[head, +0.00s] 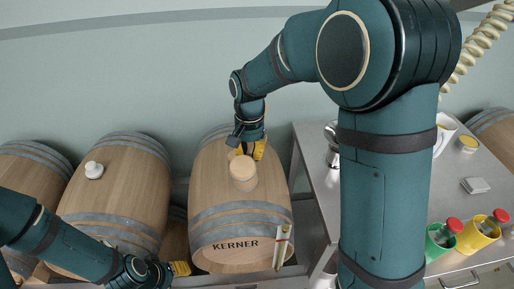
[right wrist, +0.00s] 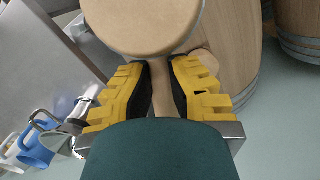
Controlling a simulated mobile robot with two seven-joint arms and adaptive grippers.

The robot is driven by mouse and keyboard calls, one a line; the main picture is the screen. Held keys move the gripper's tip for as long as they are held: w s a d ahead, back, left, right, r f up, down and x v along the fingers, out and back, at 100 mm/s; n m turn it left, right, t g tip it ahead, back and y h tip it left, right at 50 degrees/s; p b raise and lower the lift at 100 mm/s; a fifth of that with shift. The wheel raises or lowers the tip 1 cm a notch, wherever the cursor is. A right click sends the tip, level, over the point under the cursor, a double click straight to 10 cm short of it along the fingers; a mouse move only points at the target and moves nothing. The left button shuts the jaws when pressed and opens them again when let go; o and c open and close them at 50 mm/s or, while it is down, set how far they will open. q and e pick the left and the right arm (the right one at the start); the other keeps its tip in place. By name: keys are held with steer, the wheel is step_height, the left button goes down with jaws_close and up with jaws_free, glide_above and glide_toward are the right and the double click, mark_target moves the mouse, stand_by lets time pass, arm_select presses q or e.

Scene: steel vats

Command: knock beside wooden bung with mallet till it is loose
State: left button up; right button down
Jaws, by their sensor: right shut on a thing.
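The wooden mallet has a pale round head (head: 243,170), also large at the top of the right wrist view (right wrist: 143,22). My right gripper (head: 250,148) is shut on its handle; the yellow fingers (right wrist: 162,90) stand on either side of the handle (right wrist: 165,104). The head is over the upper part of the barrel marked KERNER (head: 238,225); I cannot tell if it touches. A small round wooden piece, seemingly the bung (right wrist: 207,60), shows on the barrel beside the right finger, partly hidden; it is hidden in the head view. My left gripper (head: 170,270) is low, left of this barrel; its jaws are unclear.
A neighbouring barrel (head: 118,195) with a white bung (head: 94,170) stands left, another at far left. A steel table (head: 325,200) on the right holds a metal jug (head: 332,145), a green cup (head: 438,243) and a yellow cup (head: 478,238). A slim tube (head: 282,247) is at the barrel's front.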

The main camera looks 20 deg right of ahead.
step_height(320, 180, up, 6)
steer(key=s+d+m+t+y+p, duration=0.1)
steer(key=m+p, duration=0.7)
steer(key=m, duration=0.9)
steer(key=shift+s+f+t+y+p, duration=0.3)
steer(key=shift+s+t+y, duration=0.4)
steer(key=shift+s+y, duration=0.15)
steer(key=shift+d, duration=0.1)
steer(key=shift+f+b, duration=3.1)
steer(key=shift+f, duration=1.65)
steer(key=shift+r, duration=0.1)
step_height(320, 180, up, 5)
steer(key=p, duration=0.5)
steer(key=shift+p, duration=0.35)
